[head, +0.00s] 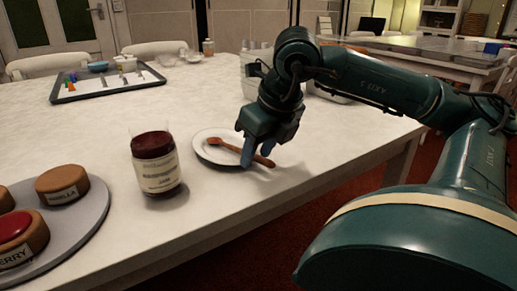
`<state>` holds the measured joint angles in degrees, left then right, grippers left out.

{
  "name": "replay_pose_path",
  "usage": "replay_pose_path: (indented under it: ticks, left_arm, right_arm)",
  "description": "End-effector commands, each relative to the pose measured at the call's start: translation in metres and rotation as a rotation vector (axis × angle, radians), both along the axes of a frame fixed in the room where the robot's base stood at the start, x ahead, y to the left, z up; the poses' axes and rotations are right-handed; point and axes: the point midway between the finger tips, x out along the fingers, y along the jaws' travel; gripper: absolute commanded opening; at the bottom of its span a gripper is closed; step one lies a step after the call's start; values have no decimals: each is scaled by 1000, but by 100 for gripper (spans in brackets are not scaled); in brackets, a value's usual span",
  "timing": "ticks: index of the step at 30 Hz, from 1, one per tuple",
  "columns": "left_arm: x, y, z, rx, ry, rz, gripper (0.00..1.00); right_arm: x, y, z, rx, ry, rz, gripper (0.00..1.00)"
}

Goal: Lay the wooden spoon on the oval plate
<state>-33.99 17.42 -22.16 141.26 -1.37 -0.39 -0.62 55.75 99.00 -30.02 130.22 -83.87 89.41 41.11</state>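The wooden spoon (230,147) is reddish brown. It lies across the white oval plate (209,157) in the head view, bowl end to the left, with its handle reaching past the plate's right rim. My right gripper (257,155) points down at the handle, over the plate's right side. Its two bluish fingers stand apart, one on the near side of the handle and one on the far side, with a gap wider than the handle. The near finger hides a short part of the spoon. My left gripper is out of view.
A jam jar (155,165) stands left of the plate. A grey turntable (88,222) with several labelled cakes is at the near left. A dark-rimmed tray (98,93) lies farther back. The table's front edge runs close to the plate.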

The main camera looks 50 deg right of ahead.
Motion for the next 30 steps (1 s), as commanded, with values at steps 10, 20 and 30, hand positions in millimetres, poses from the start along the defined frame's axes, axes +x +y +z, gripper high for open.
replay_pose_path:
  ticks: [10,20,30]
  left_arm:
    - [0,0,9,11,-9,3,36]
    - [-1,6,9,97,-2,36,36]
    - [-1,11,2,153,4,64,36]
  right_arm:
    - [-6,0,18,-1,-3,0,37]
    - [-33,3,86,-1,-2,0,37]
    - [-49,5,121,0,0,-1,37]
